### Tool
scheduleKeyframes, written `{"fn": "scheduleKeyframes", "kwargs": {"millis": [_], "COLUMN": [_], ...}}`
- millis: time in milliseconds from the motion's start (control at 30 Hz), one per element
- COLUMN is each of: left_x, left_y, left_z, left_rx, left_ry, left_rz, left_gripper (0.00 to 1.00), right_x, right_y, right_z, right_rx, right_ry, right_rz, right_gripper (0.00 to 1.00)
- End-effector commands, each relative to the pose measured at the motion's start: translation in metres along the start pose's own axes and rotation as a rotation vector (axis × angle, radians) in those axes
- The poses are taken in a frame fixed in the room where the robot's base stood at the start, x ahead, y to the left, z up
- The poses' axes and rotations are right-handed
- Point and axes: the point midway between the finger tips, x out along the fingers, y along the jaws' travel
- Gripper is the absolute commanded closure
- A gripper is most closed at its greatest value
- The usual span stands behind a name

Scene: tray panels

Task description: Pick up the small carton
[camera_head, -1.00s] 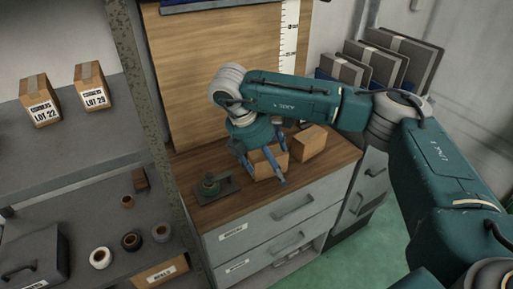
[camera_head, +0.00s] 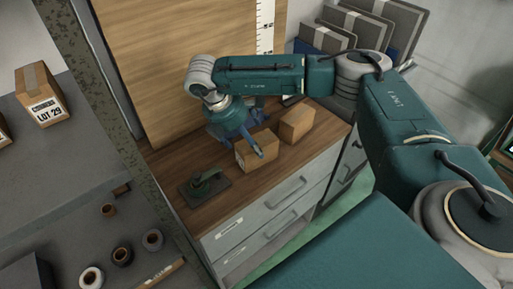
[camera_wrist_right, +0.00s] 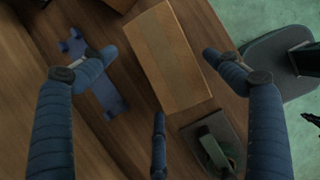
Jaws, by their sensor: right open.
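I cannot tell which is the small one. My right gripper (camera_head: 255,133) points down at the nearer carton, one blue finger showing in front of it. In the right wrist view my open gripper (camera_wrist_right: 152,68) has fingers spread on both sides of a carton (camera_wrist_right: 170,55), with gaps visible. A third finger shows below it. Nothing is held. My left gripper is out of view.
A dark green tool on a plate (camera_head: 204,187) lies left of the nearer carton. A blue flat piece (camera_wrist_right: 95,75) lies on the wood in the wrist view. A wooden backboard (camera_head: 180,60) rises behind. A shelf with a LOT 29 carton (camera_head: 42,103) stands left.

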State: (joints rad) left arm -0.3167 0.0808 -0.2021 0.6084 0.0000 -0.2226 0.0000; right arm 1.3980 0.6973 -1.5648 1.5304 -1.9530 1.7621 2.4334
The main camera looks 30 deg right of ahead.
Motion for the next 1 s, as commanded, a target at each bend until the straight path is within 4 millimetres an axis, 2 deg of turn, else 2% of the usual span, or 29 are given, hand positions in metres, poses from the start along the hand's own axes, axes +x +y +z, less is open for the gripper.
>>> {"fn": "scheduleKeyframes", "kwargs": {"millis": [33,133,300,733,1000], "left_x": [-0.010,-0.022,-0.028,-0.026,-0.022], "left_y": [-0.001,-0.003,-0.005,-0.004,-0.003], "left_z": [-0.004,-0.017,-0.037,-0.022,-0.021], "left_rx": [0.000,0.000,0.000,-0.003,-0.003], "left_ry": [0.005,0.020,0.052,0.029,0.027], "left_rz": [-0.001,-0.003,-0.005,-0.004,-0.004], "left_gripper": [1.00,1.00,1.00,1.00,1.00], "right_x": [0.003,0.018,0.041,0.046,0.049], "right_y": [-0.003,-0.006,-0.006,-0.005,-0.005], "right_z": [0.004,0.006,0.005,0.003,0.003], "right_rx": [0.000,0.000,0.001,0.001,0.001], "right_ry": [-0.001,-0.002,0.000,0.000,0.000], "right_rz": [-0.004,-0.005,-0.003,-0.001,-0.001], "right_gripper": [0.11,0.11,0.11,0.11,0.11]}}
